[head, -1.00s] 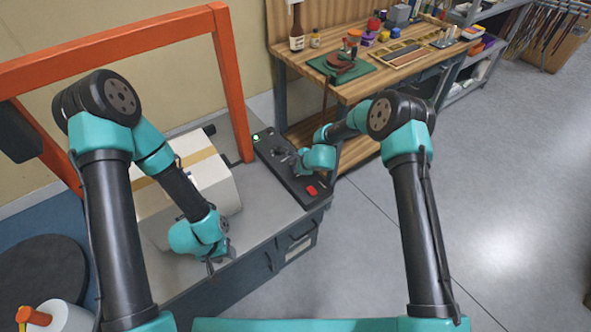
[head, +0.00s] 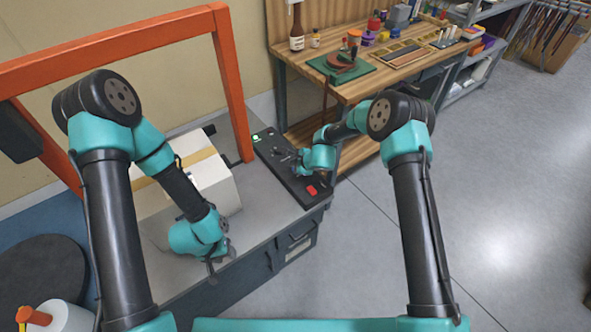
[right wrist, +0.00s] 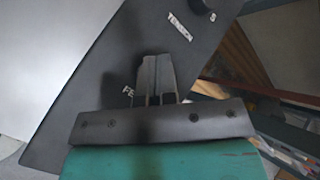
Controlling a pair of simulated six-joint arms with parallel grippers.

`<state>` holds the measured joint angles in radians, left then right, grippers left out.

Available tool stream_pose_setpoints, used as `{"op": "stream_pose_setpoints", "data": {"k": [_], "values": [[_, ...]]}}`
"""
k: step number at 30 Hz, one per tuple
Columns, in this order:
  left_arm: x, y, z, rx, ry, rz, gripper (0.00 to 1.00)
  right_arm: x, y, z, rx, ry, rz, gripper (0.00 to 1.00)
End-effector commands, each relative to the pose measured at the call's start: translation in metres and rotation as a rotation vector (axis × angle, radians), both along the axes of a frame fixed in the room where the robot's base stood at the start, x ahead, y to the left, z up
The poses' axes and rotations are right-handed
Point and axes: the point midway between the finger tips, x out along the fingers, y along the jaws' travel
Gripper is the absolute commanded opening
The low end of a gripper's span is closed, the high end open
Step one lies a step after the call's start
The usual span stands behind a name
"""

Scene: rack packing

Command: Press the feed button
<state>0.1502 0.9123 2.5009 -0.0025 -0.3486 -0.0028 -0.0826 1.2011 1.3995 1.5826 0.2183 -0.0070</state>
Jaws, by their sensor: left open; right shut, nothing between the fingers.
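A black control panel (head: 270,148) lies along the right edge of the grey bench. It carries a small green-lit part (head: 256,138) at its far end and a red part (head: 311,190) at its near end. My right gripper (head: 279,153) is shut and empty, low over the panel's middle. In the right wrist view its fingers (right wrist: 155,75) point at the dark panel (right wrist: 95,90). Partial white lettering, seemingly "FE" (right wrist: 128,91), shows beside them. I cannot make out the feed button; the fingers may hide it. My left gripper (head: 218,264) is open near the bench's front edge.
A taped white box (head: 205,178) sits on the bench left of the panel, under an orange frame (head: 232,85). A round dark knob (right wrist: 200,5) and a white label (right wrist: 180,27) are farther along the panel. A wooden workbench (head: 350,92) stands behind.

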Motion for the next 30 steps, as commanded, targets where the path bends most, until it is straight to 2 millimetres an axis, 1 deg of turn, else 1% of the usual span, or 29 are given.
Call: {"op": "stream_pose_setpoints", "data": {"k": [7,30], "values": [[0.0,0.0,0.0,0.0,0.0,0.0,0.43,0.0002,0.0,-0.007,0.0,0.0,0.0,0.0],[0.0,0.0,0.0,0.0,0.0,0.0,0.43,0.0,0.0,-0.0112,0.0,0.001,-0.001,0.0]]}}
